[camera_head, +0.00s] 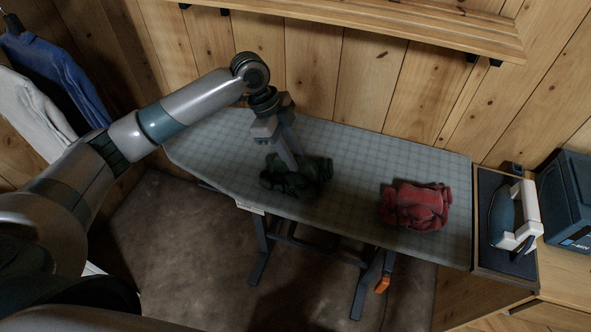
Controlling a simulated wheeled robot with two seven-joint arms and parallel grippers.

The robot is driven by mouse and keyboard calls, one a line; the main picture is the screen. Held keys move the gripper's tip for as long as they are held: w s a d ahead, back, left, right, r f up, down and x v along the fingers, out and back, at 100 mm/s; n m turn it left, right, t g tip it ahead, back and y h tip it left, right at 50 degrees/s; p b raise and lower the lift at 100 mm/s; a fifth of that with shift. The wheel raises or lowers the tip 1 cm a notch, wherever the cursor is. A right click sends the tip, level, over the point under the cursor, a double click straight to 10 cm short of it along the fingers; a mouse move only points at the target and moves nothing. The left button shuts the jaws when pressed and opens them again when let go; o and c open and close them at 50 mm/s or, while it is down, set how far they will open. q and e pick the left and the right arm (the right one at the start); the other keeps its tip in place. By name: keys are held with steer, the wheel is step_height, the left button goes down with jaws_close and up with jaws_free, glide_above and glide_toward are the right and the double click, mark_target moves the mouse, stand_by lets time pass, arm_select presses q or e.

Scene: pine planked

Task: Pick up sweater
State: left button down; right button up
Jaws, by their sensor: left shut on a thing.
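A dark green crumpled garment (312,177), which looks like a sweater, lies on the ironing board (350,168). A red crumpled garment (416,206), also sweater-like, lies on the board farther right. My left gripper (292,166) points down into the dark green garment and is shut on its cloth. The fingertips are partly hidden in the folds. The garment appears to be still at the board's surface. My right gripper is not in view.
An iron (503,218) rests on a dark pad at the board's right end. A dark blue box (566,200) stands right of it. A wooden shelf (400,26) juts from the plank wall above. Clothes (55,75) hang at the left. The board between the garments is clear.

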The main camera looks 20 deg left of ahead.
arm_select(q)
steer(key=shift+r, duration=0.1)
steer(key=shift+r+b, duration=0.45)
steer(key=shift+r, duration=0.3)
step_height(320, 180, up, 2)
steer(key=shift+r+b, duration=0.25)
steer(key=shift+b, duration=0.35)
steer(key=s+d+r+b, duration=0.2)
steer(key=s+d+r, duration=0.3)
steer(key=d, duration=0.5)
steer(key=shift+s+d+r+b, duration=0.15)
steer(key=shift+s+r+b, duration=0.15)
steer(key=shift+r, duration=0.65)
steer(key=n+t+y, duration=0.3)
steer(key=n+t, duration=0.2)
steer(key=n, duration=1.1)
glide_above(284, 171)
step_height(284, 171, down, 3)
steer(key=shift+a+n+y, duration=0.7)
steer(key=shift+a+n, duration=0.15)
steer(key=shift+n, duration=0.35)
